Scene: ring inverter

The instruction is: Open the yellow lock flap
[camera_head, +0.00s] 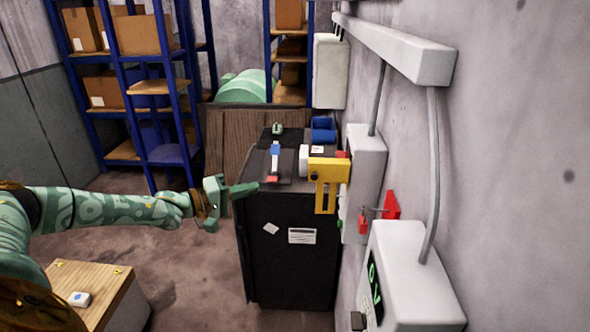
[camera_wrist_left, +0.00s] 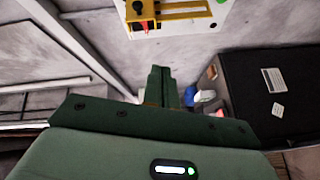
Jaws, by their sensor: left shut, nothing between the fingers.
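The yellow lock flap (camera_head: 328,172) is an angular bracket at the front of the grey wall box (camera_head: 366,160), with its lower part hanging down. In the left wrist view the yellow flap (camera_wrist_left: 186,14) shows at the top edge, partly cut off, with a black knob and a bit of red beside it. My left gripper (camera_head: 252,188) is shut and empty, pointing right, to the left of the flap and apart from it. Its closed fingers (camera_wrist_left: 160,80) also show in the left wrist view. My right gripper is not in view.
A black cabinet (camera_head: 285,250) stands below the flap, with small items on top. A red handle (camera_head: 391,206) and another grey box (camera_head: 405,270) are on the wall at right. A wooden crate (camera_head: 90,290) is at lower left. Bare floor lies between crate and cabinet.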

